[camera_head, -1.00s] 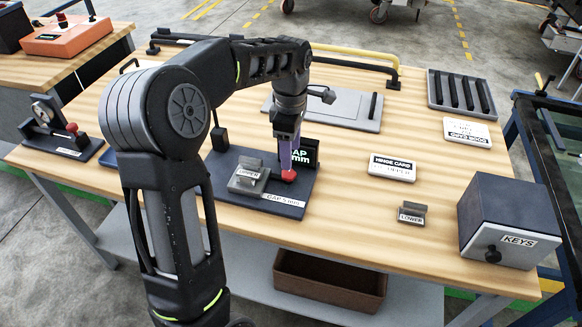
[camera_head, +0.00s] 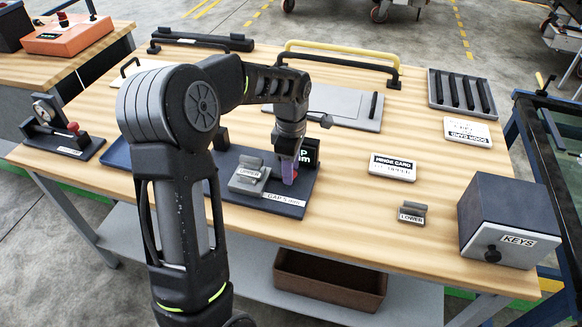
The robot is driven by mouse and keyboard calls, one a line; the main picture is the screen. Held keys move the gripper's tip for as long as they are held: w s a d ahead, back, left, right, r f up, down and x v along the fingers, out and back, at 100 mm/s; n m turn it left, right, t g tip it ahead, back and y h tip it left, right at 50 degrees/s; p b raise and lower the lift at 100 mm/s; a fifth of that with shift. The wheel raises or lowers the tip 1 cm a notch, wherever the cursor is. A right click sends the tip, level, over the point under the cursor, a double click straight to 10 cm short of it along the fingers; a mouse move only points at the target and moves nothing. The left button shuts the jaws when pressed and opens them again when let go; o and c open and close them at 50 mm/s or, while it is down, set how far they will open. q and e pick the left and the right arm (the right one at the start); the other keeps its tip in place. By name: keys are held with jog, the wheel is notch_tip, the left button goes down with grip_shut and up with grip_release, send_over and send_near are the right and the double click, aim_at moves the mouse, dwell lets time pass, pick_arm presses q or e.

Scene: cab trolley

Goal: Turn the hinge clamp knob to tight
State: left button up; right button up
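The dark hinge clamp fixture (camera_head: 232,196) lies on the bench, with a "GAP 5 mm" label on its front edge. A grey hinge plate marked UPPER (camera_head: 249,177) sits on it. Its red knob (camera_head: 295,173) is at the right side, mostly hidden behind a purple finger. My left gripper (camera_head: 289,172) points down at the knob from above, its fingertips at the knob. Whether the fingers are closed on it cannot be told. A dark display showing "mm" (camera_head: 309,153) stands just behind. My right gripper is not in view.
A LOWER hinge piece (camera_head: 412,213), a hinge card (camera_head: 393,168) and a KEYS box (camera_head: 509,222) stand on the right. A gauge stand with a red knob (camera_head: 62,140) is at the left. Yellow and black handles (camera_head: 340,57) lie behind.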

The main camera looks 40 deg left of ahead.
pick_arm(q)
grip_shut()
